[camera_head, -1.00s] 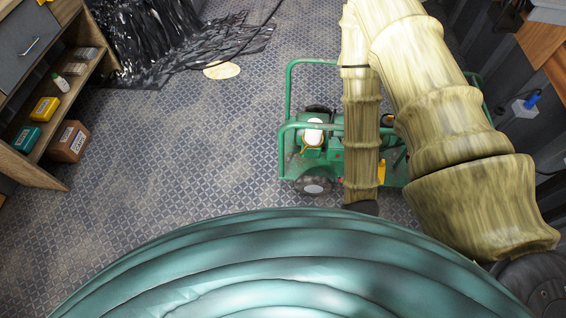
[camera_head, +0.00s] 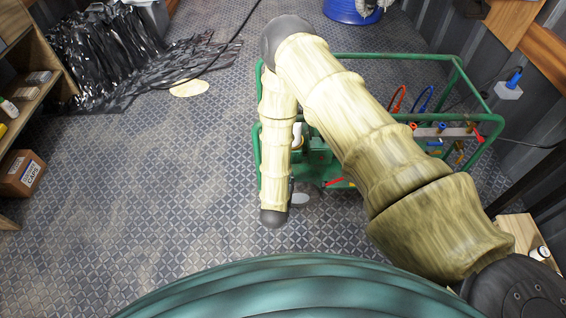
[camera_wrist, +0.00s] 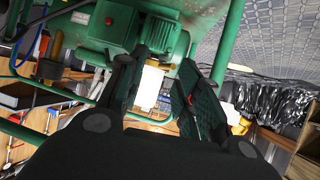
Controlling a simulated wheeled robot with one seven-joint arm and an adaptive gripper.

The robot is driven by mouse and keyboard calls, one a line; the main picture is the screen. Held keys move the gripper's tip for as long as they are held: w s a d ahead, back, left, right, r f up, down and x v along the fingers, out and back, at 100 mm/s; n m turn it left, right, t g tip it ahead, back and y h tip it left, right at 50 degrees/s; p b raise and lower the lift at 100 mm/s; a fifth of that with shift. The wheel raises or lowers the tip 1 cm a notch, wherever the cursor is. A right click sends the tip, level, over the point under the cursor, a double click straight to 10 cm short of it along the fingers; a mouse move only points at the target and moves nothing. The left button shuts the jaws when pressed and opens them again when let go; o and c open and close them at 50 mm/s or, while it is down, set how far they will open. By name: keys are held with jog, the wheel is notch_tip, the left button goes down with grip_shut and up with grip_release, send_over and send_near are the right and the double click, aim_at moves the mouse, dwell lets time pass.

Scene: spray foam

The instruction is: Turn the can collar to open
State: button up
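The can is probably the white object (camera_head: 298,137) at the left side of the green wheeled cart (camera_head: 400,57) in the head view, partly hidden by my arm. In the wrist view a white object (camera_wrist: 150,86) shows between the fingers of my gripper (camera_wrist: 158,75). The fingers are open, and the white object appears to lie beyond them; I cannot tell whether they touch it.
A rack of coloured tools (camera_head: 445,132) sits at the cart's right end. Shelves and a cardboard box (camera_head: 22,172) are at left, black plastic sheeting (camera_head: 110,50) behind, a blue tub (camera_head: 350,10) at the back. The floor left of the cart is clear.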

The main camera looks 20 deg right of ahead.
jog(key=w+a+f+m+t+h+b, duration=0.25)
jog(key=w+f+m+h+b, duration=0.25)
jog(key=w+h+b, duration=0.45)
jog(key=w+d+b, duration=0.1)
jog(key=w+d, duration=0.1)
jog(key=w+d+y+b, duration=0.1)
jog(key=w+d, duration=0.1)
jog(key=d, duration=0.1)
jog(key=w+d+y+b, duration=0.1)
jog(key=w+d+b, duration=0.1)
jog(key=shift+w+d+r+g, duration=0.1)
jog(key=shift+d+r+g, duration=0.05)
jog(key=shift+r+g, duration=0.2)
grip_shut()
